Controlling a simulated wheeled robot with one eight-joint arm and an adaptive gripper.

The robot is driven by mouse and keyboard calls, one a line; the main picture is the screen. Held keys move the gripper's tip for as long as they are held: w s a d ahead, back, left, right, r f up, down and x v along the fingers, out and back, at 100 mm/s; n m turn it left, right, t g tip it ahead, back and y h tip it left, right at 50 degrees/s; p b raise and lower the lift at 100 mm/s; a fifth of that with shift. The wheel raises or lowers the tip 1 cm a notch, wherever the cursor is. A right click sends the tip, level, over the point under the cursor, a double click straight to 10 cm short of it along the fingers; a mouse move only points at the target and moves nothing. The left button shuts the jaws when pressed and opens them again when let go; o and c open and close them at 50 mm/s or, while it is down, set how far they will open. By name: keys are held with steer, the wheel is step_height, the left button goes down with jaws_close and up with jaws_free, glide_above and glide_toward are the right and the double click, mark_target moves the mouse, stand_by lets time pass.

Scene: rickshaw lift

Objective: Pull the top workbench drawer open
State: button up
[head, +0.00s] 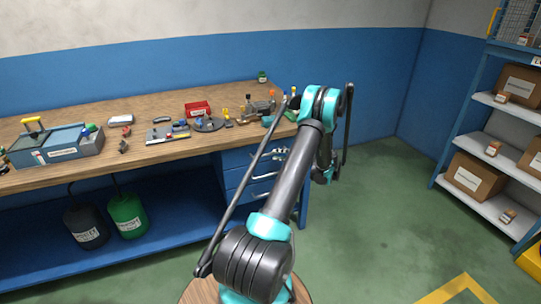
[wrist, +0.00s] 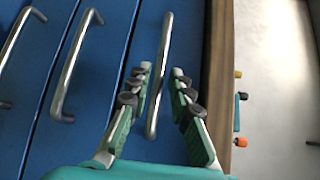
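The workbench (head: 180,160) has a blue stack of drawers under its right end. The top drawer (head: 236,158) shows left of my arm, and its front looks flush with the drawers below. In the wrist view the picture is turned, and the top drawer's silver bar handle (wrist: 165,50) is closest to the wooden bench edge. My gripper (wrist: 161,72) is open, with one finger on each side of that handle. I cannot tell whether either finger touches it.
Two lower drawer handles (wrist: 75,65) lie left in the wrist view. Tools, a red bin (head: 198,109) and a toolbox (head: 55,147) are on the bench. Black and green canisters (head: 127,215) stand below. A shelf rack (head: 480,130) is at right, with clear green floor between.

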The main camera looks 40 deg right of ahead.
mark_target(271, 154)
steer(key=shift+x, duration=2.2)
jaws_close()
